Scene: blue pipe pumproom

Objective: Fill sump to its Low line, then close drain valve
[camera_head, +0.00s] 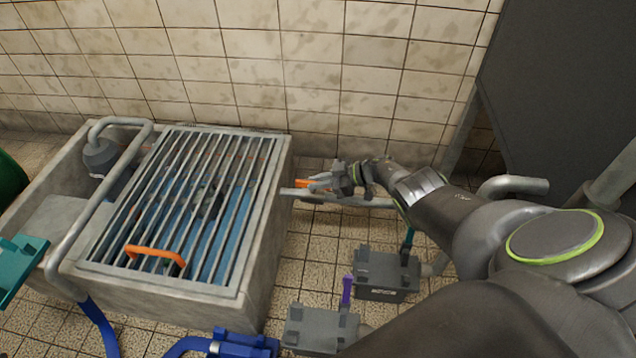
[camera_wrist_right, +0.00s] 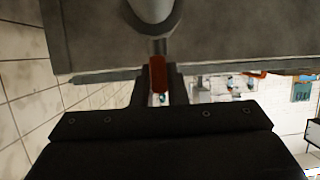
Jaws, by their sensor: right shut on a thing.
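The sump (camera_head: 268,235) is a concrete basin under a barred grate (camera_head: 170,215). Blue water (camera_head: 215,235) shows between the bars; I cannot make out a Low line. The drain valve's orange handle (camera_head: 302,184) sits at the sump's right side, on a grey pipe (camera_head: 300,193). My right gripper (camera_head: 322,182) is at this handle and shut on it. In the right wrist view the red-orange handle (camera_wrist_right: 158,73) is between the fingers, below a grey pipe end (camera_wrist_right: 152,8). The fingers partly hide the handle. My left gripper is not in view.
An orange grate handle (camera_head: 155,254) is at the front of the grate. A grey pipe (camera_head: 98,200) arches over the sump's left part. Dark grey boxes (camera_head: 388,275) and blue fittings (camera_head: 240,344) are near the front. A tiled wall (camera_head: 250,70) is behind.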

